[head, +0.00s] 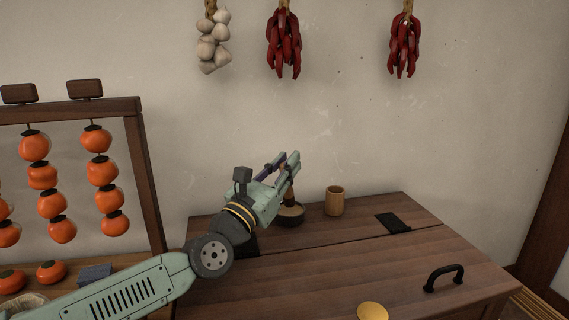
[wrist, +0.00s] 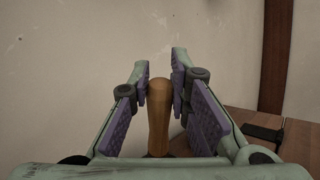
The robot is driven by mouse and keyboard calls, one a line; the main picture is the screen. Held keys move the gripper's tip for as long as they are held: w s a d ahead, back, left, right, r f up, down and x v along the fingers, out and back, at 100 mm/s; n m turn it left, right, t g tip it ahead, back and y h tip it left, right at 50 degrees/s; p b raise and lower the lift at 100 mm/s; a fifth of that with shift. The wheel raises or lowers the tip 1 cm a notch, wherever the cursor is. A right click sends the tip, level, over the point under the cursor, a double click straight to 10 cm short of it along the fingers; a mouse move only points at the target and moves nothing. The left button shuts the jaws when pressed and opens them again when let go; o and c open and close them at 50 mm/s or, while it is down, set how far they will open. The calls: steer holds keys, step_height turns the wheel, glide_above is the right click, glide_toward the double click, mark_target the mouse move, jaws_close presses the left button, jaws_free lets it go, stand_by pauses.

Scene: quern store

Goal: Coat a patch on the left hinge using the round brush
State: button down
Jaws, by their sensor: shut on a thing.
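My gripper (head: 287,164) is shut on the wooden handle of the round brush (wrist: 159,112), which stands upright between the purple pads in the wrist view. In the head view the brush (head: 289,195) shows below the fingers, with its lower end at a small dark bowl (head: 290,220) of pale stuff. I cannot tell whether the bristles touch the contents. The left hinge (head: 248,247) is a black plate on the wooden chest, partly hidden behind my arm. The right hinge (head: 393,222) is black and in plain view.
A wooden cup (head: 334,201) stands right of the bowl. The chest lid (head: 330,265) is clear around its black handle (head: 443,278). A gold disc (head: 372,311) shows at the bottom edge. A rack (head: 138,170) of orange persimmons stands at left; garlic and chillies hang above.

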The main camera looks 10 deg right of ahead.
steer(key=shift+f+b, duration=0.7)
steer(key=shift+b, duration=0.05)
stand_by(0.9)
steer(key=shift+r, duration=0.1)
stand_by(0.4)
steer(key=shift+r+p, duration=1.75)
steer(key=shift+r, duration=1.75)
steer(key=shift+f, duration=0.1)
